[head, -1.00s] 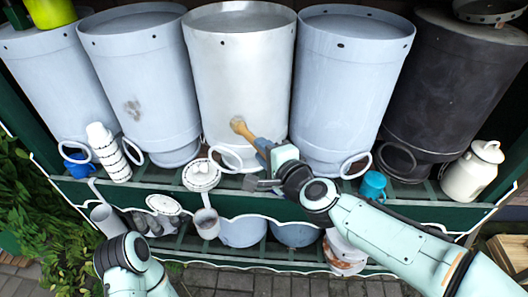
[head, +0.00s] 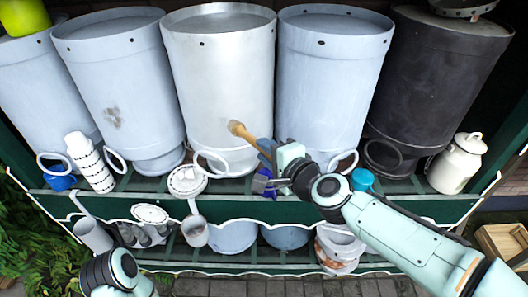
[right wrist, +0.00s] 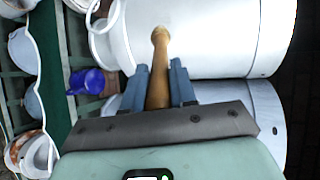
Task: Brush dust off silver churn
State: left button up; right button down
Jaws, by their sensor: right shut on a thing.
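The silver churn (head: 222,75) stands in the middle of the shelf row in the head view. My right gripper (head: 270,151) is shut on a brush (head: 246,135) with a wooden tan body, held in front of the churn's lower right side. In the right wrist view the brush (right wrist: 160,65) sits between the two blue-grey fingers, its rounded end overlapping the churn wall (right wrist: 215,40). I cannot tell whether it touches. No clear dust shows on the silver churn. My left arm shows at bottom left; its gripper is out of view.
A pale blue churn (head: 125,70) on the left carries a brownish smudge. Another pale churn (head: 330,80) and a black one (head: 425,90) stand right. A blue cup (head: 263,183), cup stack (head: 90,160), ladle (head: 193,215) and cream can (head: 457,163) crowd the shelf front.

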jog(key=a+p, duration=0.1)
jog(key=a, duration=0.3)
jog(key=shift+w+p, duration=0.15)
jog(key=shift+p, duration=0.2)
jog(key=s, duration=0.6)
dwell(0.3)
jog(key=shift+s+a, duration=0.1)
jog(key=shift+s, duration=0.05)
